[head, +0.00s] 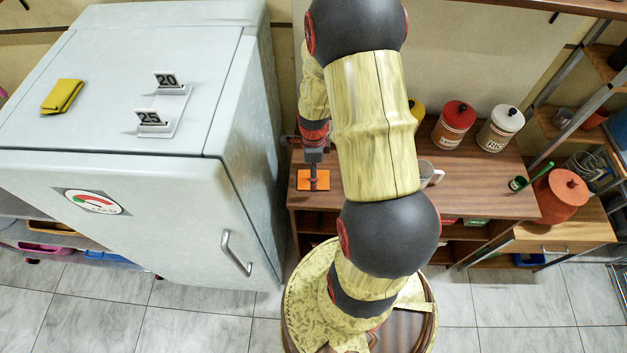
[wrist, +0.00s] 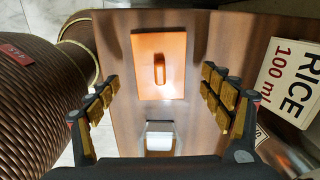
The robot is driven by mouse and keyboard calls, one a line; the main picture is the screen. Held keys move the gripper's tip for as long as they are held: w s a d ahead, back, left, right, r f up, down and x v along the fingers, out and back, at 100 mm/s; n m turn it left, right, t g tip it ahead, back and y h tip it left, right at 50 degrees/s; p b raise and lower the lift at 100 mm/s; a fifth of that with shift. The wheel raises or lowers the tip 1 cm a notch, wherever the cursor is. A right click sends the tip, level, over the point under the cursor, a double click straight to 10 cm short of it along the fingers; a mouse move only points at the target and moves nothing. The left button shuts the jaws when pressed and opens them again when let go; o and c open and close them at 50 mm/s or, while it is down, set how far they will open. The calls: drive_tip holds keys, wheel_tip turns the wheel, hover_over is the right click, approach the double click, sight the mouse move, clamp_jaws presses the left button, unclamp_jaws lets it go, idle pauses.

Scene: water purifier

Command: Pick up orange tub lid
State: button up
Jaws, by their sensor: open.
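The orange tub lid (head: 304,182) is a flat square on the wooden counter, left of my arm in the head view. In the wrist view the lid (wrist: 145,80) lies flat, with a narrow raised grip in its middle. My gripper (head: 313,157) is just above and behind the lid in the head view, partly hiding it. In the wrist view my gripper (wrist: 160,88) is open, its padded fingers wide on either side of the lid and nothing between them. I cannot tell the exact height of the fingers above the lid.
A white fridge (head: 130,200) stands close on the left. A mug (head: 427,174), a red canister (head: 455,125) and a white canister (head: 499,128) stand on the counter to the right. A brown ribbed object (wrist: 40,100) and a RICE label (wrist: 292,82) flank the wrist view.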

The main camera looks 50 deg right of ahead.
wheel_tip(320, 180, down, 3)
drive_tip(key=shift+r, duration=0.1)
drive_tip(key=c, duration=0.9)
drive_tip(key=shift+c, duration=1.1)
drive_tip(key=shift+s+a, duration=0.1)
drive_tip(key=shift+c, duration=0.2)
